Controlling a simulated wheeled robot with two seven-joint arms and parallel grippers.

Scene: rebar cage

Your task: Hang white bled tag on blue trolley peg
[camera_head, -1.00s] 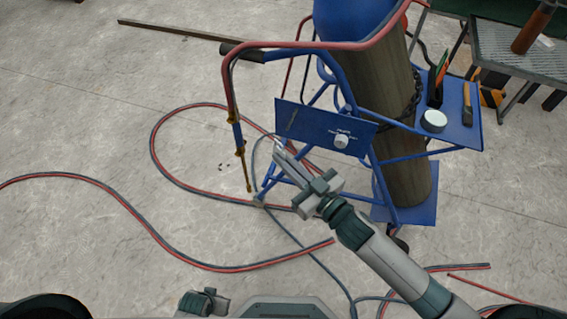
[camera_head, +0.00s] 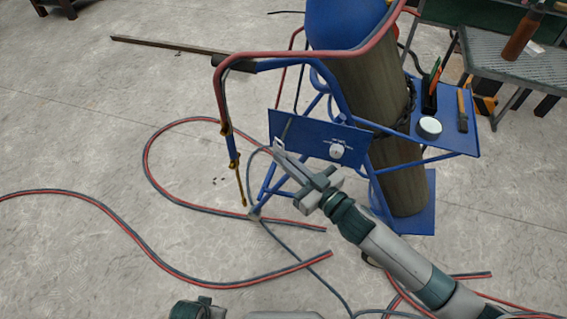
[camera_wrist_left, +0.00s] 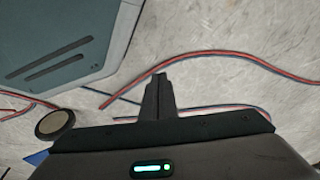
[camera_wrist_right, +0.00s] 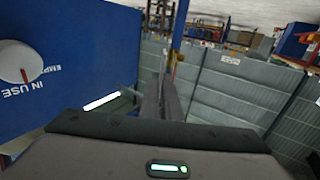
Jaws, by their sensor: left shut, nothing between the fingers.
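The blue trolley (camera_head: 432,222) carries a blue panel (camera_head: 312,138) with a white round knob (camera_head: 337,151). A thin grey piece (camera_head: 285,128) shows at the panel's left; I cannot tell if it is the peg. My right gripper (camera_head: 277,148) is at the panel's lower left. Its fingers are close together in the right wrist view (camera_wrist_right: 164,80), beside the panel (camera_wrist_right: 75,65). I cannot clearly make out the white tag or anything thin between them. My left gripper (camera_wrist_left: 160,78) is shut and empty, above the floor.
A gas cylinder (camera_head: 372,100) stands on the trolley. A side shelf (camera_head: 447,138) holds a white roll (camera_head: 429,127) and tools. A brass-tipped torch (camera_head: 233,150) hangs left of the panel. Red and dark hoses (camera_head: 150,175) loop over the floor. A metal bench (camera_head: 500,65) is at right.

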